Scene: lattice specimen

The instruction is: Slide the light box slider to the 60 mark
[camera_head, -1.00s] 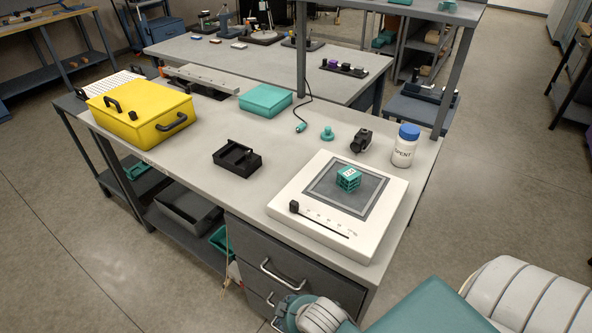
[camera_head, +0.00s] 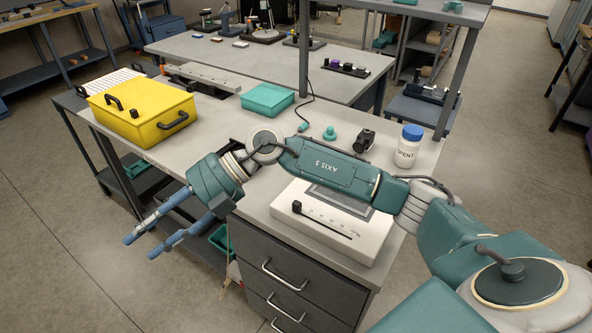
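The white light box (camera_head: 375,237) stands at the near right corner of the bench, its panel partly covered by my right arm. Its black slider knob (camera_head: 297,207) sits at the left end of a dark slot (camera_head: 328,223). Small marks run along the slot, but the numbers are too small to read. My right gripper (camera_head: 140,247) is open and empty, in front of the bench's near edge and well left of the light box. Its two blue fingers point down and left, apart. The green lattice cube on the panel is hidden behind my arm. My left gripper is not in view.
A yellow case (camera_head: 142,112) stands at the bench's left. A teal box (camera_head: 267,99), a teal knob-like piece (camera_head: 330,134), a small black device (camera_head: 364,140) and a bottle marked SPENT (camera_head: 407,147) stand behind my arm. Drawers (camera_head: 285,283) lie below the light box.

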